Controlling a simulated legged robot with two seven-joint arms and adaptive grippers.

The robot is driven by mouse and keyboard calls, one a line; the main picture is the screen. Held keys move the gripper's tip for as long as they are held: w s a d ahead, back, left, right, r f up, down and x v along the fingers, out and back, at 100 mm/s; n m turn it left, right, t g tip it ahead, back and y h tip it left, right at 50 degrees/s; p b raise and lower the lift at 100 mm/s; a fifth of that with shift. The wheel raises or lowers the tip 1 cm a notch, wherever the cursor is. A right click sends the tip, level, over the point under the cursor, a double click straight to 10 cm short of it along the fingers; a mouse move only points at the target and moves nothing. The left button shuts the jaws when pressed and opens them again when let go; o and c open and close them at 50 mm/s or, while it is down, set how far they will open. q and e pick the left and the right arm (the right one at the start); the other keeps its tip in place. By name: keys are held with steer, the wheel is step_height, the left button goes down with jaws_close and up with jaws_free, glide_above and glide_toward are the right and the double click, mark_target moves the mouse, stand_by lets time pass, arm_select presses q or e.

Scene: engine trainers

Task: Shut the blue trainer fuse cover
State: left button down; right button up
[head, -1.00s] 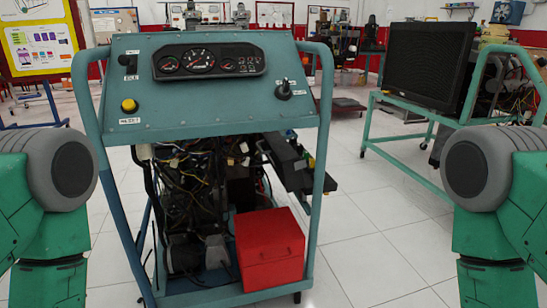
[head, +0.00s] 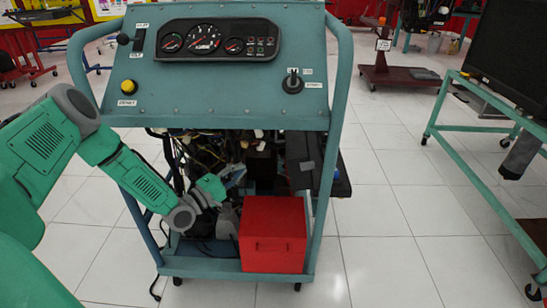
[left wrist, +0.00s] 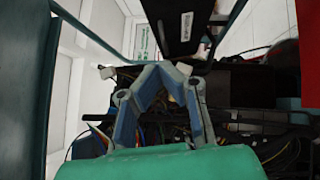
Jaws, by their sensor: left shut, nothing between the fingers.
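The blue trainer (head: 225,95) stands in the middle of the head view, with gauges on its sloping panel and an open bay of wires below. A dark flat part (head: 312,160) juts from the bay's right side. A black panel with a small white label (left wrist: 178,28) is beyond the fingers in the left wrist view. I cannot tell for certain which dark part is the fuse cover. My left gripper (head: 232,178) reaches into the bay, left of the dark part. In the left wrist view its fingers (left wrist: 164,74) are shut and empty, apart from the black panel.
A red box (head: 272,235) sits on the trainer's lower shelf, just below my left gripper. The trainer's left frame tube (head: 85,75) is close to my left arm. Loose wires (left wrist: 275,145) fill the bay. Another trainer frame (head: 470,110) stands right, with clear floor between.

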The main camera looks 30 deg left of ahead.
arm_select(q)
steer(key=b, duration=0.3)
glide_toward(291, 141)
steer(key=w+a+f, duration=0.2)
steer(key=w, duration=0.3)
steer(key=shift+w+d+r, duration=0.25)
steer(key=shift+d, duration=0.35)
steer(key=shift+w+d+r, duration=0.2)
steer(key=shift+d+r, duration=0.05)
steer(key=shift+d, duration=0.35)
arm_select(e)
steer(key=f, duration=0.2)
steer(key=d+f, duration=0.1)
steer(key=shift+f, duration=0.4)
arm_select(q)
steer(key=shift+a, duration=0.1)
